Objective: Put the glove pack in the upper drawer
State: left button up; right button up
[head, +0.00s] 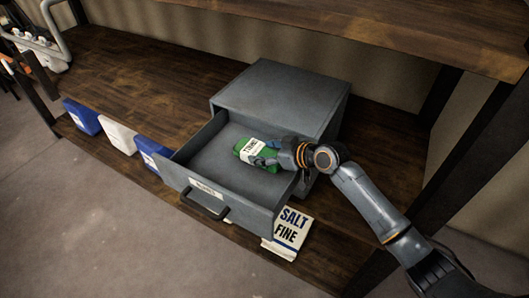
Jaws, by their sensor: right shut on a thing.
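The glove pack (246,149) is a small green pack with a white label. It shows inside the open upper drawer (207,162), toward the right side of the drawer's interior. My right gripper (270,153) reaches in from the right over the drawer's side wall and is shut on the pack's right end. I cannot tell whether the pack touches the drawer floor. The drawer is pulled out of a grey cabinet (285,90) and has a labelled front with a dark handle (205,207). Otherwise the drawer looks empty. My left gripper is not in view.
The cabinet stands on a brown wooden shelf (150,75), with another wooden shelf (400,30) above. A box labelled salt fine (290,232) is right of the drawer front. Blue and white containers (118,136) stand along the shelf's front edge at left. A metal post rises at right.

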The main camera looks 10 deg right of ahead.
jog(key=shift+f, duration=0.45)
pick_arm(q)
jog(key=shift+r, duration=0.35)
pick_arm(e)
jog(key=shift+f, duration=0.25)
jog(key=o, duration=0.7)
jog(key=shift+f, duration=0.2)
jog(key=o, duration=0.5)
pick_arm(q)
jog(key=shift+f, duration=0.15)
